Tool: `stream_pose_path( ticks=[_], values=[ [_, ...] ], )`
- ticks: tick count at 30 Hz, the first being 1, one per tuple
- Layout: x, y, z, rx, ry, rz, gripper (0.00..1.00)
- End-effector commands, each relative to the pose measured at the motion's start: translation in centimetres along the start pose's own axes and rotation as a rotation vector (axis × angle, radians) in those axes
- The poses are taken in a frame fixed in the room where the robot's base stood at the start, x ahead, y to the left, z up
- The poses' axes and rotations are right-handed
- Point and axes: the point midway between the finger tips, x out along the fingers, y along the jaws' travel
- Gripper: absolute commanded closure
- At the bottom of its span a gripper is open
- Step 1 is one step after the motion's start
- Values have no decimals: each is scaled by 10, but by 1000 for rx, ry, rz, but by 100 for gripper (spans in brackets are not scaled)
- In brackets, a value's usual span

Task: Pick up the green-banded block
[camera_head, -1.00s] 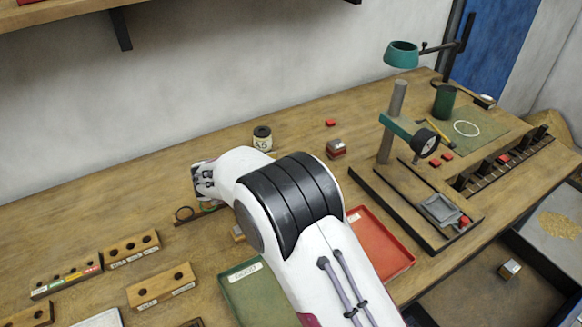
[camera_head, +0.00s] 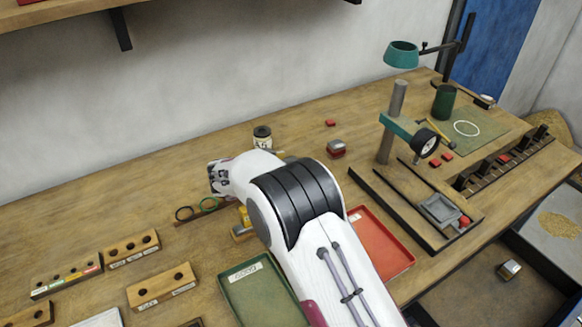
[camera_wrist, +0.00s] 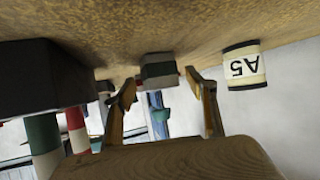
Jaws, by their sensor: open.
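I cannot make out a green band on any block. My gripper (camera_wrist: 161,80) is open in the wrist view, its two fingers apart with nothing held between them. A small grey block (camera_wrist: 158,68) appears beyond and between the fingertips, apart from them; its band colour is unclear. The fingers are hidden in the head view.
The A5 can (camera_head: 262,137) also shows upside down in the wrist view (camera_wrist: 244,66). A green tray (camera_head: 262,298) and red tray (camera_head: 382,245) flank my arm. The drill stand (camera_head: 392,120) is to the right. Wooden hole blocks (camera_head: 161,287) lie left.

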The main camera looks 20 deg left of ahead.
Motion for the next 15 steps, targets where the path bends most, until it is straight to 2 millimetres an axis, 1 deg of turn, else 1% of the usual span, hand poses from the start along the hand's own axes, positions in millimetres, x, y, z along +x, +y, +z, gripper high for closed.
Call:
stream_pose_path(
  ticks=[15],
  values=[
    [1, 0, 0, 0, -1, 0, 44]
  ],
)
